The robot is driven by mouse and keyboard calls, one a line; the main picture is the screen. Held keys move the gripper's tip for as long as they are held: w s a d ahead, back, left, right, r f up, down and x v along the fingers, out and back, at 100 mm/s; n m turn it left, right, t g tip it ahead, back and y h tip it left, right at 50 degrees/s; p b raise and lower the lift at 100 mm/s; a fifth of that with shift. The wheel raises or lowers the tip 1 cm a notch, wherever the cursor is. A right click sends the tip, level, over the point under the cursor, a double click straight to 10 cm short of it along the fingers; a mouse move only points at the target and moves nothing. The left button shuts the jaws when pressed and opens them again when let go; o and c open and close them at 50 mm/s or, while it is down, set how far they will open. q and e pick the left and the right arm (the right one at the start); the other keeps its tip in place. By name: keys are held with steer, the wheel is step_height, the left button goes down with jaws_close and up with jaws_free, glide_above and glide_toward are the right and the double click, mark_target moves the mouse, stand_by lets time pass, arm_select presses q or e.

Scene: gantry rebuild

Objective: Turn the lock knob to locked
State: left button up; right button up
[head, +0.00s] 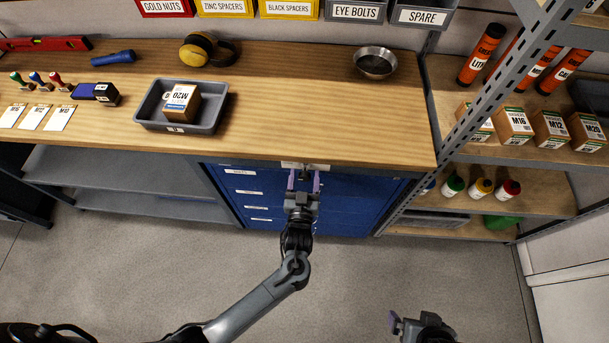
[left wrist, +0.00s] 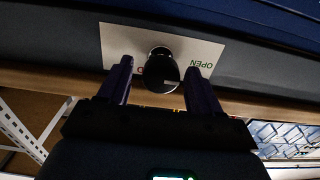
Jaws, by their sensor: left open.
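The lock plate (head: 306,165) is a pale plate at the top of the blue cabinet, under the bench edge. In the left wrist view the lock plate (left wrist: 117,42) carries a round dark knob (left wrist: 161,72) and the word OPEN, upside down, at the right. A red mark shows partly beside the knob; the rest is hidden. My left gripper (head: 303,181) is at the cabinet front. In the wrist view its purple fingers (left wrist: 157,85) are open, one on each side of the knob, with gaps visible. My right gripper (head: 398,323) is low in the head view, far from the knob.
The wooden bench top (head: 300,100) overhangs the blue drawer cabinet (head: 345,187). A grey tray (head: 150,118) holding a box, and a metal bowl (head: 375,62), stand on it. A metal shelf post (head: 470,125) rises at the right. The floor in front is clear.

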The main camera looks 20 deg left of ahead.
arm_select(q)
steer(key=shift+w+a, duration=0.2)
steer(key=shift+w, duration=0.2)
steer(key=c, duration=1)
